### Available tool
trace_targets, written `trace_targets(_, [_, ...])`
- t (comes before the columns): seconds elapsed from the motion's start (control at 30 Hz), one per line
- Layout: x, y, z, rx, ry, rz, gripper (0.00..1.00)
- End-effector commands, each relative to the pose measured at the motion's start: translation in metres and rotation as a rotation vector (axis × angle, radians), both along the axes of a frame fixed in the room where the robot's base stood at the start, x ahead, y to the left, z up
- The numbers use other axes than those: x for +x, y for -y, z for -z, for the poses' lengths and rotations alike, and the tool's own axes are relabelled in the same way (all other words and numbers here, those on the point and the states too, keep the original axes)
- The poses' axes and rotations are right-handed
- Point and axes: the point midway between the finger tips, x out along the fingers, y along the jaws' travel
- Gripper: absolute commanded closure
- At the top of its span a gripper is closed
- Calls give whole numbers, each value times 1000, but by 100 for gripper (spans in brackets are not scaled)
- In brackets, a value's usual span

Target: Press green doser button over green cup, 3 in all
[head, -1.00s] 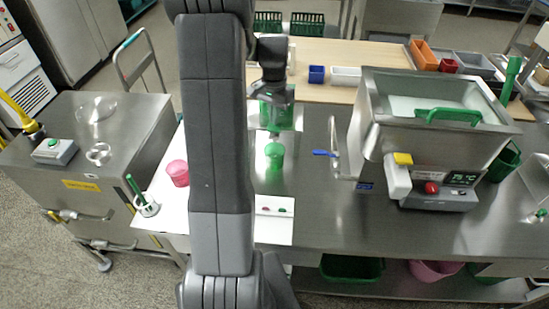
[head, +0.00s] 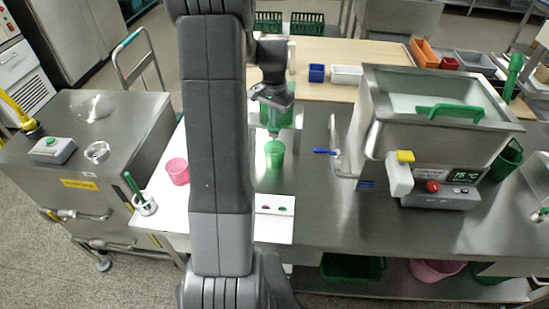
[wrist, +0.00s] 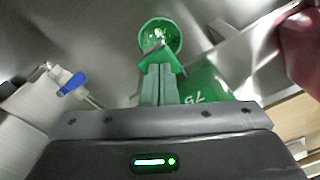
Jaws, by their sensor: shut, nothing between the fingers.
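The green cup (head: 275,154) stands upright on the bench in the head view, just below my gripper (head: 273,103). The wrist view shows a round green cup (wrist: 160,34) from above, with pale specks inside. My gripper's fingers (wrist: 159,72) are together and empty, with their tips at a small green plate (wrist: 161,57), which may be the doser button; contact cannot be told. A green doser body (wrist: 205,86) marked 75 is beside the fingers; its green part (head: 286,117) shows behind my gripper in the head view.
A pink cup (head: 177,171) stands left of my arm. A white card (head: 272,222) with a red and a green mark lies in front. A red thing (wrist: 304,45) edges the wrist view.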

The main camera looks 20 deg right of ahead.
Motion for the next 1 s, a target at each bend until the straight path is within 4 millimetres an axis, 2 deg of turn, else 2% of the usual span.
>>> trace_targets(0.23, [0,0,11,1,-2,0,100])
trace_targets(0.5, [-1,0,9,1,-2,0,100])
trace_targets(1.0, [0,0,-19,1,-2,0,100])
